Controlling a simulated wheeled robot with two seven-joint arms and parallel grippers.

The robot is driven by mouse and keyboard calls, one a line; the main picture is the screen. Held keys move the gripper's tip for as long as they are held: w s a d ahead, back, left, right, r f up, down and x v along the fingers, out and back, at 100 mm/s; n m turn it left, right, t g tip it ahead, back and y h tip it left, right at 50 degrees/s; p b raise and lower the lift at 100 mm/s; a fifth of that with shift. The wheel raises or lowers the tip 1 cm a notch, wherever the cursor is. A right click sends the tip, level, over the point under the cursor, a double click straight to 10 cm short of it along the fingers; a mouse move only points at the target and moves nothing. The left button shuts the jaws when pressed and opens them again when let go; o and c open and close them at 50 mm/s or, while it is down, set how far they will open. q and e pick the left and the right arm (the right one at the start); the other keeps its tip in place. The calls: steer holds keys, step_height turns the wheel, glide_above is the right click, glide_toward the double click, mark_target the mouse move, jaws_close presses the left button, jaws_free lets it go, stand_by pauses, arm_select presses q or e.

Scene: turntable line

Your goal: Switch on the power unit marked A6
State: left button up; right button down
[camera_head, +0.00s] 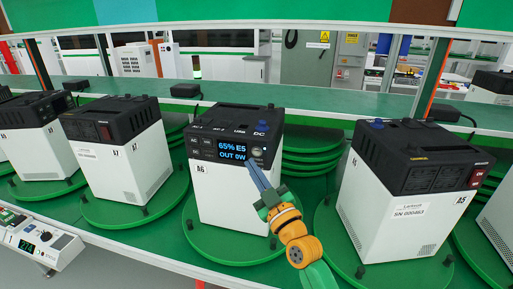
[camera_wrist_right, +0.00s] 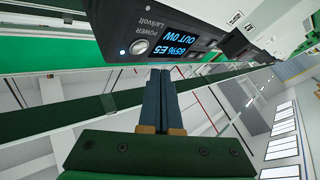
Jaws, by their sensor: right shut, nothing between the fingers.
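The power unit marked A6 (camera_head: 232,190) stands on a green round turntable (camera_head: 190,238), white below with a black top section. Its display (camera_head: 232,151) is lit and reads 65% E5, OUT 0W; it also shows in the right wrist view (camera_wrist_right: 182,45). A round power button (camera_wrist_right: 138,47) sits beside the display, with a small lit dot next to it. My right gripper (camera_head: 256,168) is shut and empty, its fingertips close to the front of A6, below the button. In the right wrist view the tips (camera_wrist_right: 160,72) lie near the panel edge; contact cannot be told. My left gripper is out of view.
Unit A5 (camera_head: 400,205) with a red switch (camera_head: 477,177) stands to the right, and unit A7 (camera_head: 125,160) to the left, each on a turntable. A bench device with a green readout (camera_head: 35,240) is at the lower left. Stacked green discs (camera_head: 308,155) lie behind.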

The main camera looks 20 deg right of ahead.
steer(key=shift+s+a+p, duration=0.3)
steer(key=shift+s+a, duration=0.1)
steer(key=shift+s, duration=0.2)
steer(key=shift+s+a+p, duration=0.25)
steer(key=shift+s+a, duration=0.1)
steer(key=shift+s, duration=0.25)
step_height(320, 180, down, 22)
steer(key=s+m+g+h, duration=0.1)
steer(key=s+m+g, duration=0.1)
steer(key=g, duration=0.4)
steer(key=s+f+m+g+h, duration=0.1)
steer(key=s+f+g, duration=0.1)
steer(key=s+f, duration=0.35)
steer(key=s+f+g, duration=0.3)
steer(key=f, duration=0.6)
steer(key=s+d+f+g, duration=0.1)
steer(key=s+f+g, duration=0.2)
steer(key=s, duration=0.8)
steer(key=s+d+f+m+g+h, duration=0.1)
steer(key=s+f+g, duration=0.2)
steer(key=s+f, duration=0.5)
steer(key=s+d+f+m+g, duration=0.1)
steer(key=s+f+g, duration=0.2)
steer(key=s, duration=1)
step_height(320, 180, down, 3)
steer(key=shift+s+d+r, duration=0.1)
steer(key=shift+s+d, duration=0.25)
steer(key=shift+s, duration=0.05)
